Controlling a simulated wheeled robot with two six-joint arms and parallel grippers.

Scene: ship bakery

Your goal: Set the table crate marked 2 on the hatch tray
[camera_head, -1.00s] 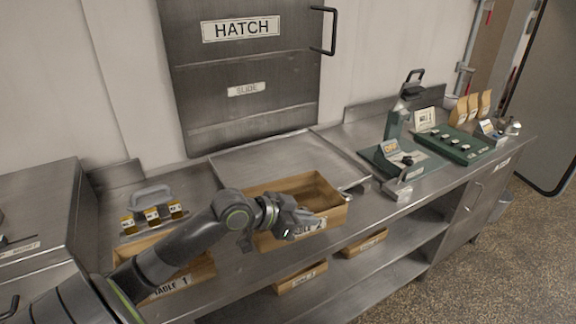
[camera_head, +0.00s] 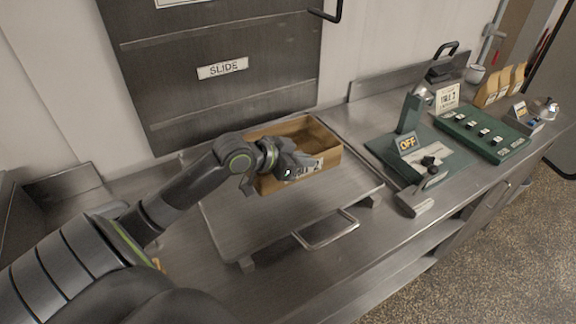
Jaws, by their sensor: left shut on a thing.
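A wooden open-topped crate (camera_head: 326,143) is at the centre. Its front label is partly covered by my left gripper, and I cannot read its number. My left gripper (camera_head: 292,172) is shut on the crate's front wall. The crate is over the back right part of the metal hatch tray (camera_head: 235,222), which lies in front of the hatch and has a loop handle at its front edge. I cannot tell whether the crate's bottom touches the tray. The crate looks level and empty. My right gripper is not in view.
The hatch door (camera_head: 215,95), marked SLIDE, stands behind the tray. To the right are a green-based press with an OFF sign (camera_head: 407,143), a green rack (camera_head: 482,135) and paper bags (camera_head: 500,85). The tray's front left part is bare.

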